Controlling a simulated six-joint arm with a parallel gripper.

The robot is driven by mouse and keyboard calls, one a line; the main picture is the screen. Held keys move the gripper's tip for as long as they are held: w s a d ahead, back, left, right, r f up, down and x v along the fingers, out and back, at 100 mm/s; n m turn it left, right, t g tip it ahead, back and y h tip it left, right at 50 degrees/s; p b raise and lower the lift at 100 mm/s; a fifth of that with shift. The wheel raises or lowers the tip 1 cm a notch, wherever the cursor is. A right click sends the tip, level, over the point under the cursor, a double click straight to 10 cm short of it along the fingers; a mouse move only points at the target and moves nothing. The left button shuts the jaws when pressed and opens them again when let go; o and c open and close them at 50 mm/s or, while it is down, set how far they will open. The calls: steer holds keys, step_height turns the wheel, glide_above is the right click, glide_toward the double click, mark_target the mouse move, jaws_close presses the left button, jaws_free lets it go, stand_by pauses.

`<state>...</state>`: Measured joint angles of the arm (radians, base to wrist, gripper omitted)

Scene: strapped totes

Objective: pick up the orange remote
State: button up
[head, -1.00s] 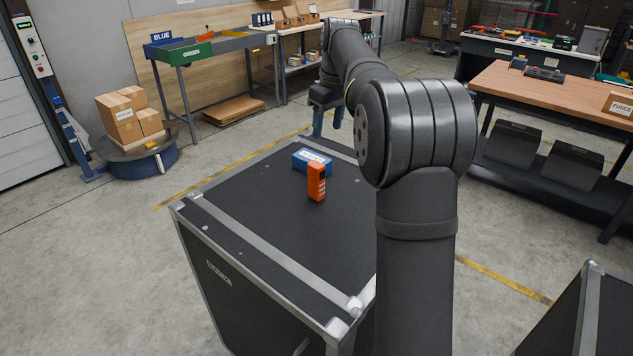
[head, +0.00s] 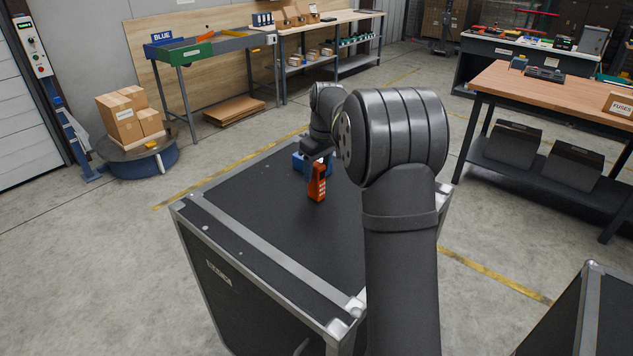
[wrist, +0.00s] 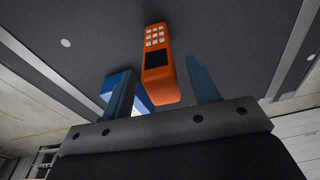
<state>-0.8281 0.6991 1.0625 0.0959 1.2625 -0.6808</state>
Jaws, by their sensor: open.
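My gripper (wrist: 159,68) is open, with one blue finger on each side of the remote in this view and a gap on both sides. I cannot tell how deep the remote sits between the fingers. In the head view my gripper is just above and behind the remote, its fingers mostly hidden. A blue box (head: 298,162) lies just behind the remote, partly covered by my gripper; it also shows beside the left finger (wrist: 143,104).
The case has raised metal edges (head: 270,262), and its near left top is clear. Another dark case (head: 585,320) stands at the lower right. A wooden workbench (head: 560,90) and a sorting table (head: 215,45) stand farther off.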

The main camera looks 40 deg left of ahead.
mark_target(316, 177)
steer(key=f, duration=0.3)
steer(key=shift+a+f, duration=0.25)
steer(key=c, duration=1.1)
steer(key=shift+r, duration=0.15)
